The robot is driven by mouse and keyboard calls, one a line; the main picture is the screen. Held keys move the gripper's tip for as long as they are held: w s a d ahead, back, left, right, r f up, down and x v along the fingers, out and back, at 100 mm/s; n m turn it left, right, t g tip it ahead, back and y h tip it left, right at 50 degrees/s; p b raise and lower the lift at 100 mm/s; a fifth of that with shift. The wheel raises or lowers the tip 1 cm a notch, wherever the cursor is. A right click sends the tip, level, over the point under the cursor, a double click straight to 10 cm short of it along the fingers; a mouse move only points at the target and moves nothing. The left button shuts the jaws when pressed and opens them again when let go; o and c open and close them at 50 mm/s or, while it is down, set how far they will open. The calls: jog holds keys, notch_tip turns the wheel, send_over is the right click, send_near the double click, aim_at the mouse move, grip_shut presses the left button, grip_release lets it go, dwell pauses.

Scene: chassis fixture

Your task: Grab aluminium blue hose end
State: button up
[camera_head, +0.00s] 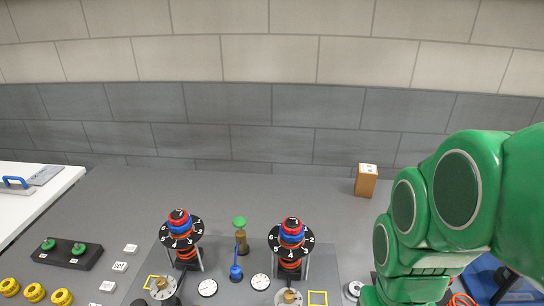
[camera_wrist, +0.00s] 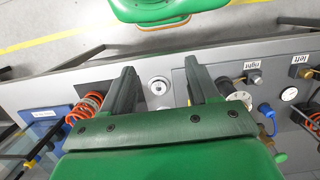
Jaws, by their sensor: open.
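My gripper (camera_wrist: 160,66) shows in the wrist view with its two dark fingers spread apart and nothing between them. An orange coiled hose (camera_wrist: 85,108) lies left of the fingers, beside a blue panel (camera_wrist: 52,122). A bit of orange hose also shows at the lower right of the head view (camera_head: 462,300), partly behind my arm. I cannot make out an aluminium blue hose end for certain in either view. In the head view my green arm covers the right side, and the gripper itself is not seen there.
A round silver fitting (camera_wrist: 159,87) sits on the grey bench between the fingers' lines. To the right are a blue valve handle (camera_wrist: 267,110) and a gauge (camera_wrist: 289,94). Two numbered dial stands (camera_head: 182,232) (camera_head: 291,238) and a brown box (camera_head: 366,181) stand on the bench.

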jog(key=w+a+f+n+g+h, duration=0.1)
jog(key=a+f+n+g+h, duration=0.15)
jog(key=a, duration=0.55)
jog(key=n+t+h, duration=0.3)
jog(key=n+t, duration=1.4)
jog(key=n, duration=1.2)
send_over(233, 272)
notch_tip(233, 272, down, 7)
jog(key=shift+r, duration=0.1)
jog(key=shift+w+a+f+y, duration=0.1)
jog(key=shift+a+f+y, duration=0.05)
jog(key=shift+f+y, duration=0.1)
jog(key=shift+f, duration=3.1)
jog(key=shift+w+f, duration=0.15)
jog(key=shift+f, duration=0.15)
jog(key=shift+x, duration=1.4)
